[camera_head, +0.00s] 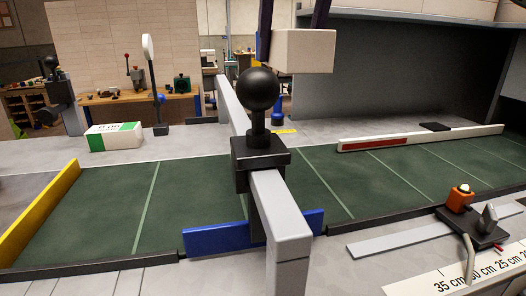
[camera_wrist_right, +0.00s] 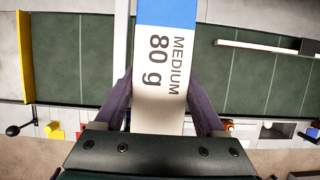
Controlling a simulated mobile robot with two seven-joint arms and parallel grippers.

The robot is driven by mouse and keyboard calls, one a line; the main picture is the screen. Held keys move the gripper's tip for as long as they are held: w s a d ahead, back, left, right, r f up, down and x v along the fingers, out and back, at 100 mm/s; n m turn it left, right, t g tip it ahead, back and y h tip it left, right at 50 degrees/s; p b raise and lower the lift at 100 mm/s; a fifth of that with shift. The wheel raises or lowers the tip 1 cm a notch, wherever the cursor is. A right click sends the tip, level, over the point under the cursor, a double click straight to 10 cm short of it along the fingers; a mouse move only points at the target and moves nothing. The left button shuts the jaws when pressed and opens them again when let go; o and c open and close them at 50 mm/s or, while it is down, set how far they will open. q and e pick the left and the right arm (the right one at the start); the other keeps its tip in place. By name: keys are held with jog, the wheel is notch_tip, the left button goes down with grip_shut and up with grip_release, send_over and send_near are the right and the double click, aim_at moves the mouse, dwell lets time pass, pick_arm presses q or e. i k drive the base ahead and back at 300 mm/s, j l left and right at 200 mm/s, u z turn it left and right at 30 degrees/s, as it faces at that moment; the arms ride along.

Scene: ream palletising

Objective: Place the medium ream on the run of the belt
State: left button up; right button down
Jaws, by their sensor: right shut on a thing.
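The medium ream (camera_head: 303,52) is a pale block held up at the top centre of the head view, in the air behind the black knob. In the right wrist view the ream (camera_wrist_right: 160,55) shows a blue band and the print "MEDIUM 80 g". My right gripper (camera_wrist_right: 161,103) is shut on it, one dark finger along each side. The belt (camera_head: 105,205) is dark green with pale cross lines; it also shows beyond the ream in the right wrist view (camera_wrist_right: 262,80). My left gripper is in neither view.
A grey bar (camera_head: 282,222) with a black ball knob (camera_head: 258,90) crosses over the belt. A blue plate (camera_head: 215,238) stands at its near edge, a yellow rail (camera_head: 40,212) at left, a white-and-red bar (camera_head: 420,138) at right. A white-and-green ream (camera_head: 114,137) lies beyond the belt.

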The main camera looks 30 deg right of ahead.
aim_at(483, 159)
jog(key=k+l, duration=0.1)
jog(key=l, duration=0.4)
jog(key=k+l+z, duration=0.1)
jog(key=l, duration=0.35)
jog(key=k+l+z, duration=0.1)
jog(key=l, duration=0.4)
jog(key=k+l, duration=0.1)
jog(key=l, duration=0.4)
